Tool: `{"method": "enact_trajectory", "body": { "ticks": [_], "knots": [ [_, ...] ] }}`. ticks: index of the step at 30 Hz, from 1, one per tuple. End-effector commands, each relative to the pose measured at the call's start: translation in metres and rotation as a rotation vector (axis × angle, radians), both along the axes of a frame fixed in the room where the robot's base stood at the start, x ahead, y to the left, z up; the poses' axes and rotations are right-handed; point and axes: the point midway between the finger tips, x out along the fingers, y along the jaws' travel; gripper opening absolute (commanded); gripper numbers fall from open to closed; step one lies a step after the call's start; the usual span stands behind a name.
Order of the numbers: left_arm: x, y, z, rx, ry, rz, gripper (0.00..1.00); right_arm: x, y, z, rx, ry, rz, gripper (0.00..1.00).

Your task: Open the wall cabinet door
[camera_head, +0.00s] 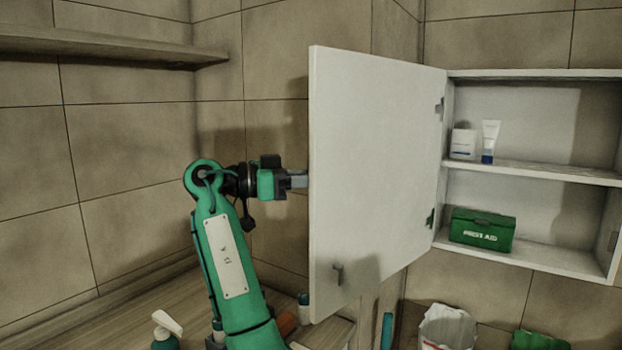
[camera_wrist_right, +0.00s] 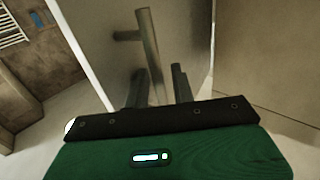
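The wall cabinet door (camera_head: 375,170) is swung wide open, its face with the hinge fittings turned toward me. The cabinet (camera_head: 530,174) shows its shelves. My right gripper (camera_head: 298,180) is at the door's free edge, its fingertips partly hidden behind the panel. In the right wrist view, two dark fingers (camera_wrist_right: 158,75) stand apart beside a metal bar handle (camera_wrist_right: 150,45) on the door panel (camera_wrist_right: 190,35). The bar runs down between the fingers, and I see no clear grip on it. A small dark metal fitting (camera_head: 338,273) shows low on the door. My left gripper is not in view.
A first aid box (camera_head: 482,230), a white jar (camera_head: 464,143) and a tube (camera_head: 490,140) stand in the cabinet. A pump bottle (camera_head: 166,332) and other items stand on the counter below. A wall shelf (camera_head: 100,45) is at upper left.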

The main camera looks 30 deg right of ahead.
Motion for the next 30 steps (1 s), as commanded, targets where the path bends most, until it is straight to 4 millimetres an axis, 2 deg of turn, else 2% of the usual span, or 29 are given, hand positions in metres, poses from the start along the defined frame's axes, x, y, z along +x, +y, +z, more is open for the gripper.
{"method": "enact_trajectory", "body": {
  "ticks": [5,8,16,21,30],
  "knots": [
    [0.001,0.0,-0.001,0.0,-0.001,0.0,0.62,0.002,0.004,-0.001,0.0,0.0,0.002,0.25],
    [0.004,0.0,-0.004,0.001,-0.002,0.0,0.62,0.006,0.015,-0.002,0.001,0.002,0.003,0.25],
    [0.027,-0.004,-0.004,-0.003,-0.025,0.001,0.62,0.03,0.07,-0.001,0.001,0.002,0.003,0.25],
    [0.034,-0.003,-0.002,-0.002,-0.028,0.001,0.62,0.042,0.101,-0.001,0.0,0.002,0.001,0.25],
    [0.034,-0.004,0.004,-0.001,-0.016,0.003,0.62,0.052,0.124,-0.001,0.002,0.0,-0.001,0.25]
  ]
}}
